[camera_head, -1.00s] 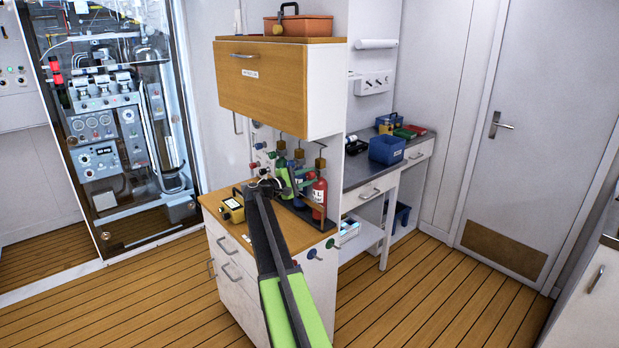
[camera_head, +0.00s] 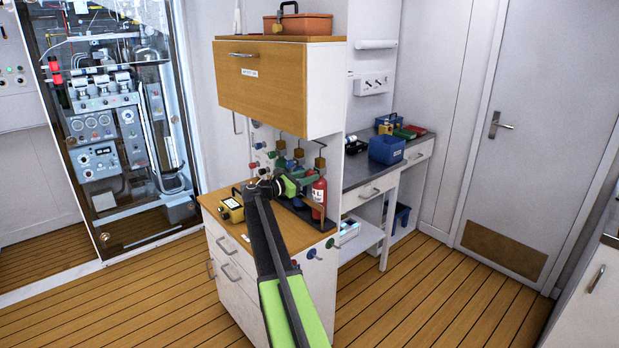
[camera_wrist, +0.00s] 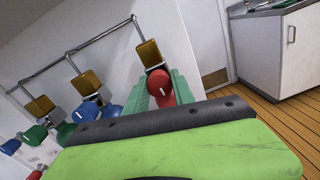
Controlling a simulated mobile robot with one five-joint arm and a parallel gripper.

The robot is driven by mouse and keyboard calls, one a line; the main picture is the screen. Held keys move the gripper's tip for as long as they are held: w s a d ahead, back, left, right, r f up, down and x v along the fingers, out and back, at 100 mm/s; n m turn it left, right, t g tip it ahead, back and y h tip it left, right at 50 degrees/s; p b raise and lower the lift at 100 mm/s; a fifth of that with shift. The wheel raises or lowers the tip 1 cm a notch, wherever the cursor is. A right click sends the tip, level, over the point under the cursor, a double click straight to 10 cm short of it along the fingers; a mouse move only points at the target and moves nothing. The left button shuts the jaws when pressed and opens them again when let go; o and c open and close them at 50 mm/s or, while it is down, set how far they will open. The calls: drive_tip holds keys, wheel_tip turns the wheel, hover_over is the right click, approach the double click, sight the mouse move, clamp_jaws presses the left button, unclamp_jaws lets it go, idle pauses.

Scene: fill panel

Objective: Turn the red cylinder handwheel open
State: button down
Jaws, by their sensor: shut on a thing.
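The red cylinder (camera_head: 319,192) stands upright at the right end of the bottle row on the wooden counter. Its red handwheel (camera_wrist: 157,84) shows in the wrist view below a wooden block, with a short pale mark on its face. My gripper (camera_wrist: 163,86) has its green fingers on both sides of this handwheel and is shut on it. In the head view my gripper (camera_head: 300,180) reaches the cylinder's top from the left, and the handwheel is hidden there. Part of my green wrist covers the lower wrist view.
Two blue handwheels (camera_wrist: 84,111) and a green handwheel (camera_wrist: 35,135) sit left of the red one in the wrist view. A pipe with wooden blocks (camera_wrist: 87,82) runs above them. A yellow case (camera_head: 231,210) lies on the counter, under a wooden overhead cabinet (camera_head: 262,85).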

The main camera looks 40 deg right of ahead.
drive_tip(key=n, duration=0.5)
drive_tip(key=shift+s+f+n, duration=0.1)
drive_tip(key=shift+s+n, duration=0.05)
drive_tip(key=shift+n, duration=0.55)
drive_tip(key=c, duration=1.1)
unclamp_jaws()
drive_tip(key=shift+a, duration=0.1)
